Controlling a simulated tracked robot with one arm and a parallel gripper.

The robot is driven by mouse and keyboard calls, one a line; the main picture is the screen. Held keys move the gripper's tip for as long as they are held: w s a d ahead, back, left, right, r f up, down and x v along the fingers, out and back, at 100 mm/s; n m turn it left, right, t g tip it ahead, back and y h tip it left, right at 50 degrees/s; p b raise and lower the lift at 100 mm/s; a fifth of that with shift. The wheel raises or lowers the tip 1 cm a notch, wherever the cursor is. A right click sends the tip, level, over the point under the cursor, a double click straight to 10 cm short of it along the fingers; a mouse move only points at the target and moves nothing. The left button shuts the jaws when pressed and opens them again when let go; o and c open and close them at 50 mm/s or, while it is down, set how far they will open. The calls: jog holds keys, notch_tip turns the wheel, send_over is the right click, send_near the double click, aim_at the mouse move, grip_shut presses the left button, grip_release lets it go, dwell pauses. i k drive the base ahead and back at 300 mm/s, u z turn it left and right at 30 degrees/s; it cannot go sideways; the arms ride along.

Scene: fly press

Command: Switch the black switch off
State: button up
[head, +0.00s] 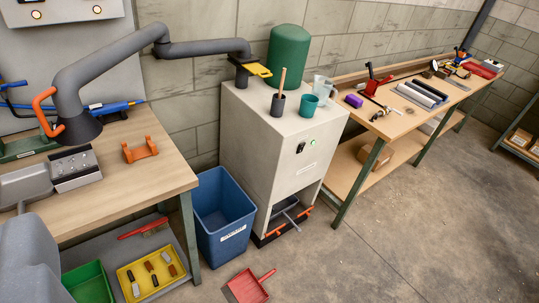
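The black switch (300,147) is a small dark rocker on the front face of a pale grey cabinet (262,150), near its top edge. A small lit green lamp (313,142) is just right of it. The switch is too small to tell its position. Nothing covers it. My gripper is not in view.
A blue bin (222,215) stands left of the cabinet, and a red dustpan (250,286) lies on the floor in front. A thick grey hose (205,48) runs from the cabinet over the left bench (165,170). Another bench (400,125) stands right. Floor at front right is clear.

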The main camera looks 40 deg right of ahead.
aim_at(301, 146)
jog(key=z, duration=1.35)
jog(key=k, duration=0.65)
jog(key=z, duration=0.2)
jog(key=i, duration=1.8)
jog(key=u, duration=0.35)
